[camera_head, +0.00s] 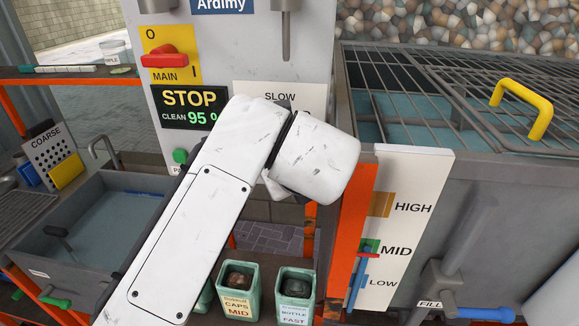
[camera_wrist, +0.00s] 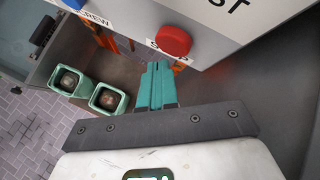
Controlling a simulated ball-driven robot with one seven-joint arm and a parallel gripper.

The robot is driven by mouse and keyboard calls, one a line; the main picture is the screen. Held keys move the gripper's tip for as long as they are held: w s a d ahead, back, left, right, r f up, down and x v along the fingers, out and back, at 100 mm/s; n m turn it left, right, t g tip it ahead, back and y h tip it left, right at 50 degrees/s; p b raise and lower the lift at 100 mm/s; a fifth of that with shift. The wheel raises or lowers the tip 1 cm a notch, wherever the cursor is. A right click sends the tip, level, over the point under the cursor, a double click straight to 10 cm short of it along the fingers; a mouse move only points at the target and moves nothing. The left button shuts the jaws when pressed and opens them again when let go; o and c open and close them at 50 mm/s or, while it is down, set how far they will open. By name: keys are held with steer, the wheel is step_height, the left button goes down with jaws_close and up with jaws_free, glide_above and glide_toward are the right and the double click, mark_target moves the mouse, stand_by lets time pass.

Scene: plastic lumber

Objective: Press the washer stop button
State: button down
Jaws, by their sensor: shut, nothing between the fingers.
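The red round button (camera_wrist: 173,40) sits on the underside-edge face of a grey panel in the wrist view. A white label beside it starts with "S" and is partly covered by my fingertips. My gripper (camera_wrist: 158,66) has teal fingers pressed together with nothing between them. Its tips are just below the red button in the picture; I see no clear contact. In the head view my white arm covers the middle of the grey machine, hiding my gripper and the red button. A display (camera_head: 189,107) there reads "STOP" and "CLEAN 95".
A blue button (camera_wrist: 75,4) is at the wrist view's top left. Two green bins (camera_wrist: 107,98) stand below the panel. The head view shows a red MAIN switch (camera_head: 165,58), a green button (camera_head: 180,156), a sink (camera_head: 120,190) at left and a grated tank (camera_head: 460,90) at right.

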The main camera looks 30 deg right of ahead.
steer(key=shift+s+a+b, duration=0.25)
steer(key=shift+s+a, duration=0.5)
steer(key=shift+s, duration=0.25)
steer(key=shift+s+a+b, duration=0.25)
steer(key=shift+s+a, duration=0.5)
steer(key=shift+s, duration=0.25)
